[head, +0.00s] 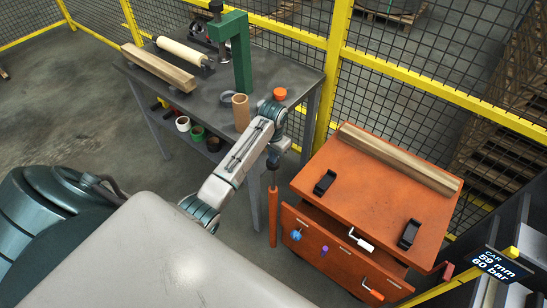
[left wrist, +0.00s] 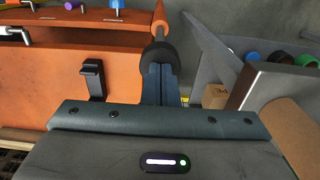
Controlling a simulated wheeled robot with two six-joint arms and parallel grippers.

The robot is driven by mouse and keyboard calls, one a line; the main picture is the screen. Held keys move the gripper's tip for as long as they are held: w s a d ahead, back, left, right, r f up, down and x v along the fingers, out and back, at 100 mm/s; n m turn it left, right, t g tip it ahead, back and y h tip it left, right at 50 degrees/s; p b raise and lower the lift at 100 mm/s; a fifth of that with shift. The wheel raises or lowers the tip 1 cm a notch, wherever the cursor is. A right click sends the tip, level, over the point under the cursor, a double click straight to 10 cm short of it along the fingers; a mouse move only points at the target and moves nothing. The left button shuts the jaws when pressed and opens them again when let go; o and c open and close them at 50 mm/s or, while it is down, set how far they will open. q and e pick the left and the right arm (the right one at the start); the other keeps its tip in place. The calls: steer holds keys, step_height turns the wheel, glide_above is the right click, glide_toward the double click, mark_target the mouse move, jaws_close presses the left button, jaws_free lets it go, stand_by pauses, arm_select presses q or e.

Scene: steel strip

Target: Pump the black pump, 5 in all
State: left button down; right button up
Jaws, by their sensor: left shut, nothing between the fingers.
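A slim orange post with a black knob on a thin rod at its top, which I take to be the black pump (head: 273,212), stands between the grey bench and the orange cabinet. Its round black knob shows in the left wrist view (left wrist: 157,56), with the grey rod and the orange body beyond it. My left gripper (head: 273,158) is over the top of the post. In the left wrist view its two dark fingers (left wrist: 158,68) are together and empty, with their tips at the knob. I cannot tell whether they touch it. My right gripper is not in view.
The orange cabinet (head: 385,200) stands right of the post, with a wooden beam and black brackets on top. The grey bench (head: 225,75) behind holds a green frame (head: 240,50), a cardboard tube (head: 241,112) and a roller. Yellow mesh fencing runs behind.

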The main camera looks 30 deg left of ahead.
arm_select(q)
steer(key=shift+f+b, duration=0.3)
steer(key=shift+f, duration=1)
steer(key=shift+s+f, duration=0.1)
steer(key=shift+f, duration=0.35)
steer(key=shift+r, duration=0.15)
step_height(320, 180, up, 3)
steer(key=shift+f+p, duration=0.2)
steer(key=shift+p, duration=0.75)
steer(key=shift+r, duration=1.45)
